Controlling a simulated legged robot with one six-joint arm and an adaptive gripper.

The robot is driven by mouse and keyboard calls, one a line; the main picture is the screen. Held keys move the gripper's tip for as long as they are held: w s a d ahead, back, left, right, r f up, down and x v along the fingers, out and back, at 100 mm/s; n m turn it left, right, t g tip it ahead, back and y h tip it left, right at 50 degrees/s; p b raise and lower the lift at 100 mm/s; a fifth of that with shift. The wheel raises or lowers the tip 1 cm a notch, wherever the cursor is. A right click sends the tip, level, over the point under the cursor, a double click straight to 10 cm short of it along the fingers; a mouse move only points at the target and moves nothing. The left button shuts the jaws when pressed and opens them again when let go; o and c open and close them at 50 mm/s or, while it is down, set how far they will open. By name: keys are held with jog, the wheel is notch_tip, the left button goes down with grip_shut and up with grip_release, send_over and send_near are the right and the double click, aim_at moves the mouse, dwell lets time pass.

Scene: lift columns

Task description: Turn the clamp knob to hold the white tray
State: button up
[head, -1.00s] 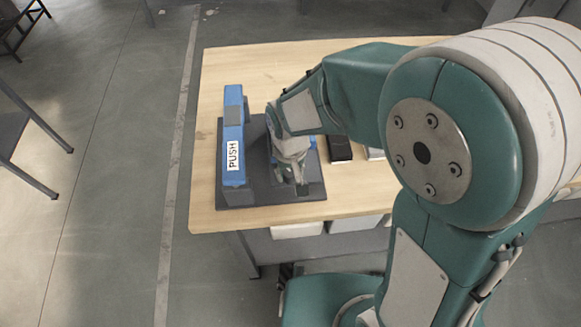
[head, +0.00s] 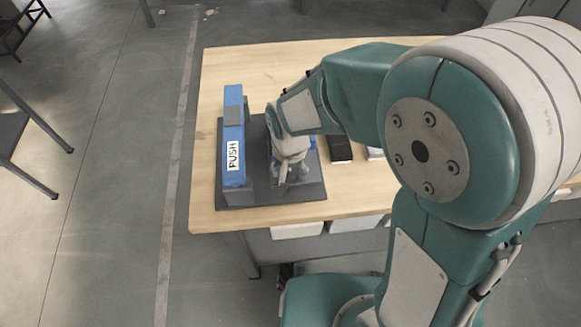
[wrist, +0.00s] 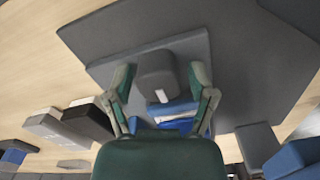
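A dark grey block (wrist: 156,74), apparently the clamp knob, stands on a grey base plate (wrist: 112,32) in the wrist view. It lies between the two fingers of my gripper (wrist: 160,78), which are open with a gap on each side. A blue part (wrist: 172,108) with a whitish strip shows just below the block, partly hidden by my gripper. In the head view my gripper (head: 283,180) points down over the base plate (head: 312,191), right of a blue bar (head: 233,125) labelled PUSH. My gripper hides the knob there. I cannot clearly identify the white tray.
The fixture sits near the left end of a wooden table (head: 262,60). A black box (head: 340,150) and a white-sided box (head: 375,153) lie to its right. White bins (head: 297,230) stand below the tabletop. The table beyond the fixture is clear.

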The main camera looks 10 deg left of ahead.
jog(key=shift+r, duration=0.1)
jog(key=shift+r, duration=3.45)
